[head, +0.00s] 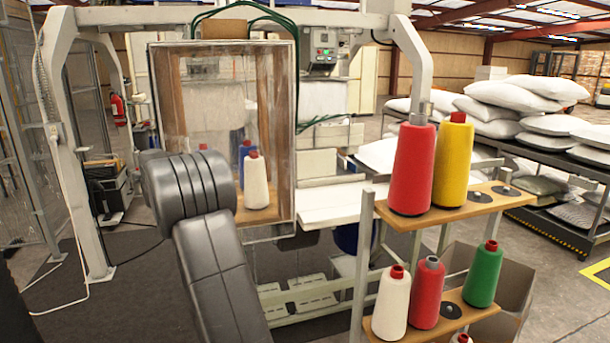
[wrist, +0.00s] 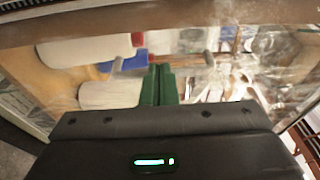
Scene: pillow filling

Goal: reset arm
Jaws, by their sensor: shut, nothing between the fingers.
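My gripper (wrist: 158,84) shows in the wrist view with its green fingers together and nothing between them. It points toward the clear-fronted box (head: 295,130), where spools show behind the fingers; I cannot tell whether the fingertips are inside the box. In the head view my grey arm rises in front of the box and hides the gripper. In the box, a white spool (head: 256,185) with a red top stands on the wooden floor, beside a blue spool (head: 244,150). A white spool also shows in the wrist view (wrist: 85,50).
A rack at right holds a red spool (head: 412,170) and a yellow spool (head: 452,165) on its upper shelf. White, red and green (head: 485,275) spools stand on the lower one. White pillows (head: 510,95) are stacked at far right. A grey post (head: 65,150) stands at left.

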